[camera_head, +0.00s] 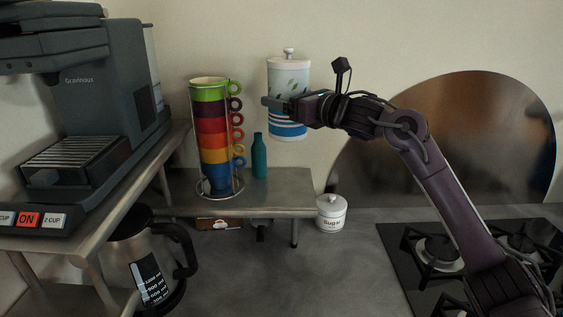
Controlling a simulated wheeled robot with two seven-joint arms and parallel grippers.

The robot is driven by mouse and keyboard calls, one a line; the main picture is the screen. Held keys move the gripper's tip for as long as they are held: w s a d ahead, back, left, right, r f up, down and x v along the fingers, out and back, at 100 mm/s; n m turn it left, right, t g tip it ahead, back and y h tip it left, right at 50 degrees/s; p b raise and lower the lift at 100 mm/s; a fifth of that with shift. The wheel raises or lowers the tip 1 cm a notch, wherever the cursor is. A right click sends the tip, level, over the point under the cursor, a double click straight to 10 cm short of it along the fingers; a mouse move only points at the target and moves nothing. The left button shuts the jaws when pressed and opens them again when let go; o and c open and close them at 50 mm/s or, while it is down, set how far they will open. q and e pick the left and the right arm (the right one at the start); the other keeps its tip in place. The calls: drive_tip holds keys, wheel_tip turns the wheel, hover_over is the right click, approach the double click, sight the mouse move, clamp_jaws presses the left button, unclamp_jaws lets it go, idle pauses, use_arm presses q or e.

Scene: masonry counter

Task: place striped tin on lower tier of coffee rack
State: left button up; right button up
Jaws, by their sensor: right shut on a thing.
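The striped tin (289,76) is a white canister with green leaves, blue stripes near its base and a knobbed lid. My right gripper (278,104) is shut on it around the middle and holds it upright in the air. The tin's base appears above the right part of the coffee rack's lower tier (272,199), with a visible gap. The rack is grey metal; its higher tier (152,163) at left carries a coffee machine. My gripper and forearm hide part of the tin's right side. My left gripper is not in view.
A stack of coloured cups (212,135) in a wire stand and a teal bottle (259,157) occupy the lower tier's left and middle. Its right end is bare. A sugar pot (331,214) stands just right of it. A coffee pot (150,262) is at lower left, a hob (409,287) at right.

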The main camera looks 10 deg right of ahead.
wheel_tip(320, 180, down, 15)
drive_tip(key=p, duration=0.2)
drive_tip(key=shift+r+p, duration=0.2)
drive_tip(key=shift+p, duration=0.1)
drive_tip(key=shift+f+b, duration=0.2)
drive_tip(key=shift+b, duration=0.1)
drive_tip(key=o, duration=1)
drive_tip(key=shift+o, duration=0.2)
